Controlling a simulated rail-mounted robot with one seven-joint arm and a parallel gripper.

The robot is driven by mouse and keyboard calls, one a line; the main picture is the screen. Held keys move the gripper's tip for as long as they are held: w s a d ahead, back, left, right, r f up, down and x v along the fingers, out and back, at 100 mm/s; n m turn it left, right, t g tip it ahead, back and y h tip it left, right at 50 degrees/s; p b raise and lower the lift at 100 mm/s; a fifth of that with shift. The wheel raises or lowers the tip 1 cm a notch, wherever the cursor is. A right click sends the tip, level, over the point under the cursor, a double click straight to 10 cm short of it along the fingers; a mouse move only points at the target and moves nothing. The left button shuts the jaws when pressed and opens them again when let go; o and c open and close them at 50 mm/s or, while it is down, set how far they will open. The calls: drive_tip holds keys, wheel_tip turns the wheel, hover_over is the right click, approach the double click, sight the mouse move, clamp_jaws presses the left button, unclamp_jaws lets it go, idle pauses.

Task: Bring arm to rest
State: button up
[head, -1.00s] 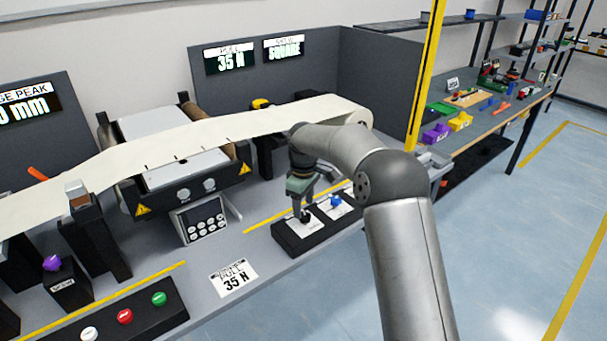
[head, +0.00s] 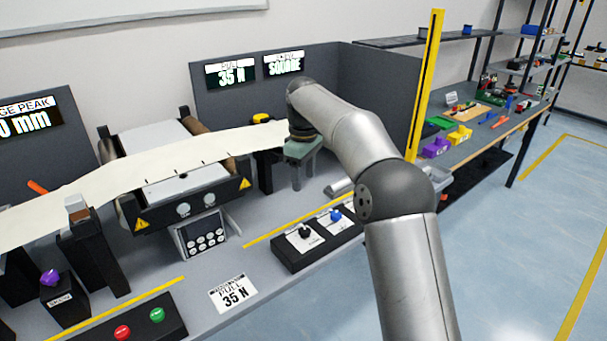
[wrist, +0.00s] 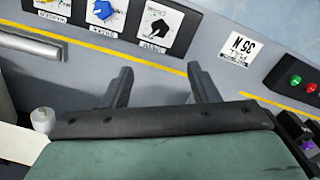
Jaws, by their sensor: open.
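My gripper (head: 298,178) hangs from my raised arm in the head view, above the bench behind the switch panel and in front of the conveyor's right part. In the wrist view its two fingers (wrist: 161,82) stand apart with nothing between them, over grey bench and a yellow line. The black switch panel (head: 290,262) carries a black knob (head: 304,231) and a blue knob (head: 335,215). The gripper is clear of both knobs. In the wrist view the black knob (wrist: 158,29) and blue knob (wrist: 103,10) lie beyond the fingers.
A cream web (head: 90,178) runs over the roller machine (head: 190,205) close to my gripper. A "PULL 35 N" card (head: 234,293) and a button box with a red button (head: 122,332) and green button (head: 157,314) lie at the front. A yellow post (head: 425,90) stands right of my arm.

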drive_tip(key=s+d+f+m, duration=0.1)
drive_tip(key=s+d+m, duration=0.3)
drive_tip(key=s+d, duration=0.65)
drive_tip(key=s+d+m, duration=0.5)
drive_tip(key=s, duration=1.1)
drive_tip(key=s+d+f+m, duration=0.1)
drive_tip(key=s+f+m, duration=0.1)
drive_tip(key=s, duration=0.4)
drive_tip(key=s+d+f+m, duration=0.1)
drive_tip(key=s+d+f, duration=0.1)
drive_tip(key=s+f, duration=0.3)
drive_tip(key=shift+s+m, duration=0.4)
drive_tip(key=shift+s, duration=0.6)
drive_tip(key=shift+d, duration=0.1)
